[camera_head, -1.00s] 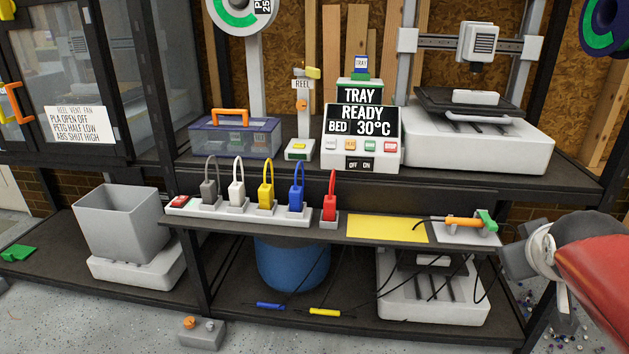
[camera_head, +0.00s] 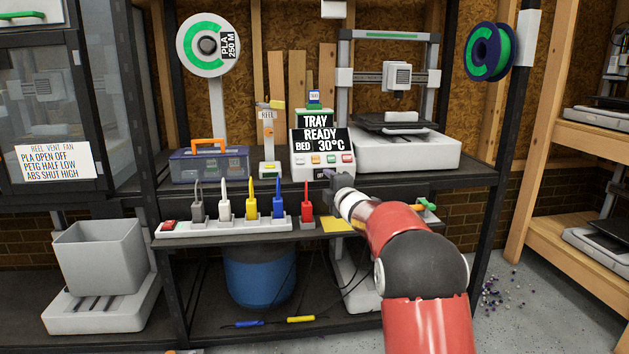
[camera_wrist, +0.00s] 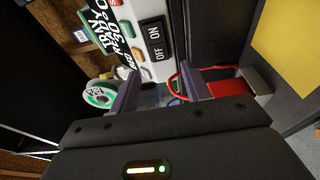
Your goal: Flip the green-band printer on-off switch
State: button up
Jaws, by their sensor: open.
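The printer with a green band (camera_head: 395,36) on its top bar stands on the upper shelf. Its white control box (camera_head: 347,171), reading READY and BED 30°C, is at its left. My gripper (camera_head: 328,175) is in front of the box's lower edge and covers the switch there. In the wrist view the black OFF/ON switch (camera_wrist: 153,41) is on the box face, just beyond the fingertips of my open gripper (camera_wrist: 161,72). Nothing is between the fingers. I see no clear contact, and cannot tell which way the switch is set.
A power strip (camera_head: 186,229) with several coloured plugs lies on the lower ledge. The red plug (camera_head: 306,208) is close below and left of my gripper, and its red cord loops near a finger in the wrist view. A yellow mat (camera_head: 338,225) lies below my forearm.

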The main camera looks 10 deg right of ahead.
aim_at(319, 175)
jog(key=shift+p+x, duration=0.7)
jog(key=shift+x, duration=2)
